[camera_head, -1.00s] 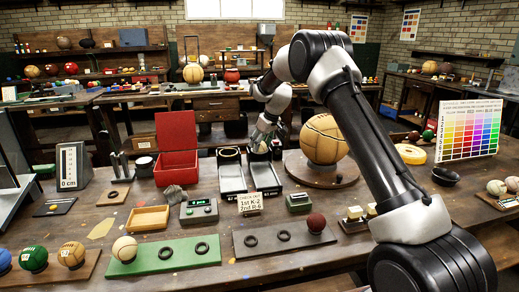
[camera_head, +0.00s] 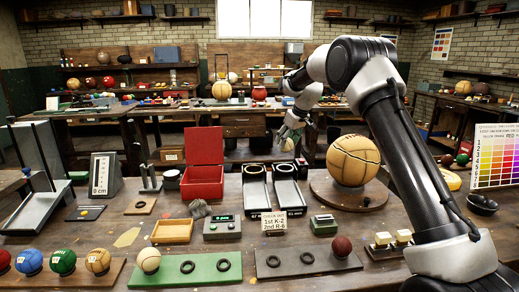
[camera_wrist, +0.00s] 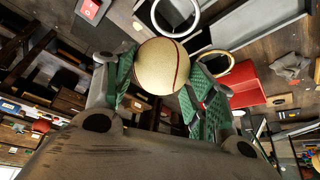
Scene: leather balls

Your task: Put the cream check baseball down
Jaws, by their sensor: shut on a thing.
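My gripper (camera_head: 289,135) is shut on the cream check baseball (camera_wrist: 161,65), up in the air behind the two black-and-silver trays. In the wrist view the ball sits between the green finger pads (camera_wrist: 150,90), its dark red seam facing the camera. In the head view the held ball (camera_head: 287,144) shows small below the fingers. The left tray (camera_head: 256,190) and the right tray (camera_head: 288,190) lie side by side, each with a ring at its far end. A sign (camera_head: 273,223) at their front reads "1st K-2, 2nd R-6".
A red open box (camera_head: 203,180) stands left of the trays, a large tan ball (camera_head: 352,160) on a round stand to the right. In front, a green board (camera_head: 205,272) holds a cream ball and two empty rings; a dark board (camera_head: 268,271) holds a maroon ball.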

